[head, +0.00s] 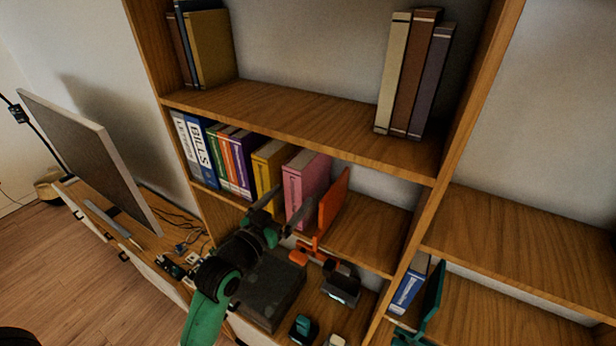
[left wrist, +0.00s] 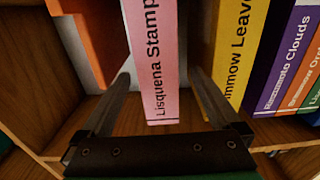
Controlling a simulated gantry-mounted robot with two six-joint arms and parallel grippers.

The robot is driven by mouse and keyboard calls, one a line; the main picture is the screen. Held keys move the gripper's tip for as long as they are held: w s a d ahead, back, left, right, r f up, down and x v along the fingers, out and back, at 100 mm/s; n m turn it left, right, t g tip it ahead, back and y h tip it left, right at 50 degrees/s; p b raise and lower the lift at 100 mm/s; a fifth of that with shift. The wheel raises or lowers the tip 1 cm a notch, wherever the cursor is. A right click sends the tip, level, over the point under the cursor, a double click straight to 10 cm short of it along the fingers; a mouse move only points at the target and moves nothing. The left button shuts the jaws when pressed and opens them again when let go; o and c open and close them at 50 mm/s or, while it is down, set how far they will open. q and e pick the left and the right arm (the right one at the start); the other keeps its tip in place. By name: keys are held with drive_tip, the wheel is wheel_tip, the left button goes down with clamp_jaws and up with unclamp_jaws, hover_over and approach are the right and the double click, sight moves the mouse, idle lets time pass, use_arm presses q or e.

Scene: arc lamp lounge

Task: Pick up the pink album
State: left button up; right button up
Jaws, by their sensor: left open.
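The pink album (head: 307,180) stands upright on the middle shelf, between a yellow album (head: 270,164) and an orange bookend (head: 333,199). My left gripper (head: 284,222) is in front of the album's lower part in the head view, with its jaws open. In the left wrist view, the pink spine (left wrist: 154,62) reads "Lisquena Stamp" and lies between the two spread fingers (left wrist: 160,105). The right finger is in front of the gap beside the yellow album (left wrist: 232,50). I cannot tell how far the fingertips reach past the spine. My right gripper is not in view.
Purple, orange, green and white binders (head: 200,155) stand in the row to the left. The upper shelf (head: 300,123) is close above the albums. A dark box (head: 272,290) and small items lie below. Shelf space right of the bookend (head: 365,232) is free.

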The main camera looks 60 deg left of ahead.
use_arm(q)
drive_tip(key=x, duration=0.2)
drive_tip(key=shift+w+a+r, duration=0.1)
drive_tip(key=shift+w+a, duration=0.1)
drive_tip(key=shift+w, duration=0.15)
drive_tip(key=p+x, duration=0.2)
drive_tip(key=x, duration=0.3)
drive_tip(key=shift+w, duration=0.15)
clamp_jaws()
drive_tip(key=shift+r, duration=0.15)
